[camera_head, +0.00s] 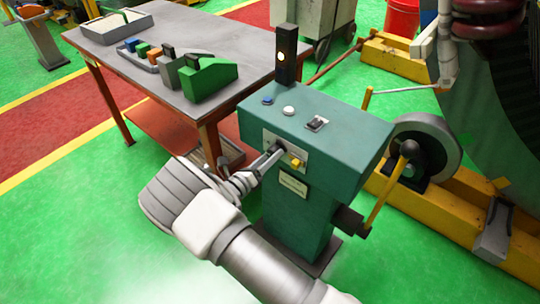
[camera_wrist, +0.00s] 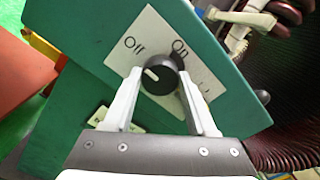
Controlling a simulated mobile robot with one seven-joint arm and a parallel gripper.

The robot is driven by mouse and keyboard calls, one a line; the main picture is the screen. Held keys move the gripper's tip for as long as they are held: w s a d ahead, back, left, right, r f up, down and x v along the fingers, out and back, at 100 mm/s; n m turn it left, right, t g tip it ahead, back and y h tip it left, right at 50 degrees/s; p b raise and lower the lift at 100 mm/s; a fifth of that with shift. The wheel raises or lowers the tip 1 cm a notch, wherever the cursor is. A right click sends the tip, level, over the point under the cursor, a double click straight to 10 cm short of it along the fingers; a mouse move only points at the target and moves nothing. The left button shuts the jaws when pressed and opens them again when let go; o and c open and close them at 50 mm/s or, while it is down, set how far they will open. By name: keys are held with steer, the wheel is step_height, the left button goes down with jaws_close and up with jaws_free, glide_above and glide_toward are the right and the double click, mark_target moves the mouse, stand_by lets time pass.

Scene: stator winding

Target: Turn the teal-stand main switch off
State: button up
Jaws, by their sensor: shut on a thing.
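The teal stand (camera_head: 345,150) stands in the middle of the head view. A white plate (camera_wrist: 165,32) on its face carries the labels "Off" and "On". The main switch is a round dark knob (camera_wrist: 157,84) on this plate. Its white pointer mark is tilted up and left, toward "Off" in the wrist view. My gripper (camera_wrist: 160,74) is shut on the knob, with one pale finger at each side. In the head view, my gripper (camera_head: 279,153) reaches the front plate and hides most of the knob.
A yellow part (camera_head: 296,162) sits beside my gripper on the stand's face. A table (camera_head: 220,40) stands behind left; a handwheel (camera_head: 425,140) is right.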

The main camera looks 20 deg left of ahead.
stand_by(0.5)
steer(key=o, duration=1.4)
steer(key=shift+c, duration=0.2)
steer(key=shift+s, duration=0.1)
steer(key=v, duration=1.7)
steer(key=shift+p, duration=0.45)
steer(key=shift+a, duration=0.1)
